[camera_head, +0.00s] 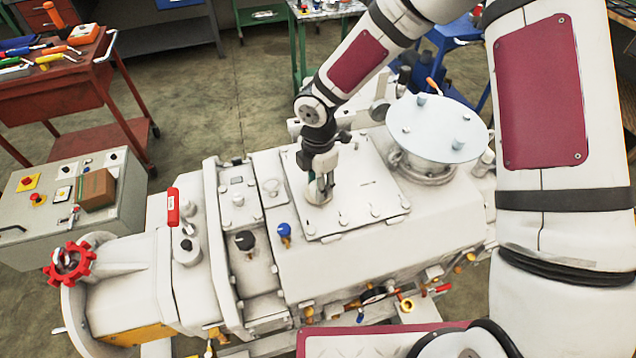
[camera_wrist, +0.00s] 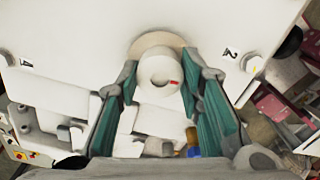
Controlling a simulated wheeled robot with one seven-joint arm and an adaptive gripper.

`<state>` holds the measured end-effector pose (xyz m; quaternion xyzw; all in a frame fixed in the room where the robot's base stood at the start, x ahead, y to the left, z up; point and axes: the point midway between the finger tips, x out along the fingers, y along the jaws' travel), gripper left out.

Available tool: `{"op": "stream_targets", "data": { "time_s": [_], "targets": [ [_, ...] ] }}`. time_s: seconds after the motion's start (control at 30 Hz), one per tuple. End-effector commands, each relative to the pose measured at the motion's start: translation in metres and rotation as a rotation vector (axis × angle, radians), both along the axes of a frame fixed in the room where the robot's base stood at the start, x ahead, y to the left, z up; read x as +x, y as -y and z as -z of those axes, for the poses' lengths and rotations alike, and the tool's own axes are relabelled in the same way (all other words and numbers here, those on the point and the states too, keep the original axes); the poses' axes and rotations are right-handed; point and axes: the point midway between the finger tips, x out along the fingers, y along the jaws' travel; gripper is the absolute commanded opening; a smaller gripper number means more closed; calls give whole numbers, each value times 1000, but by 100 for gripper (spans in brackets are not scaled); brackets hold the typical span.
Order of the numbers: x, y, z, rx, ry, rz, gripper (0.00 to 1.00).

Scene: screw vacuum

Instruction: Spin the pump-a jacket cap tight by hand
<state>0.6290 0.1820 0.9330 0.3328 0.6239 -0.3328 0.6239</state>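The jacket cap is a small white round cap (camera_head: 318,193) on the flat top plate (camera_head: 355,212) of the large white pump. In the wrist view the cap (camera_wrist: 158,72) sits upright on a beige ring, with a small red mark on its face. My gripper (camera_head: 322,181) points down at the cap from above. In the wrist view the green-padded fingers of my gripper (camera_wrist: 161,82) stand on either side of the cap, tips close to its sides. Whether they touch or press it I cannot tell. Part of the cap is hidden behind the fingers in the head view.
A grey round flange lid (camera_head: 437,126) stands right of the plate. A blue knob (camera_head: 284,231), a black knob (camera_head: 244,240) and a red-handled part (camera_head: 173,207) rise left of the plate. A red handwheel (camera_head: 70,263) is at far left. A control box (camera_head: 75,200) stands behind it.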

Motion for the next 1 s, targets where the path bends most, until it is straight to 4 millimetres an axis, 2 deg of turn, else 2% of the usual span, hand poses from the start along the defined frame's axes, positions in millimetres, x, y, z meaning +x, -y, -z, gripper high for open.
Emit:
{"op": "stream_targets", "data": {
  "time_s": [0.27,0.47,1.0],
  "targets": [
    [0,0,0,-1,1,26,6],
    [1,0,0,0,2,118,6],
    [2,0,-1,1,3,603,6]
  ]
}}
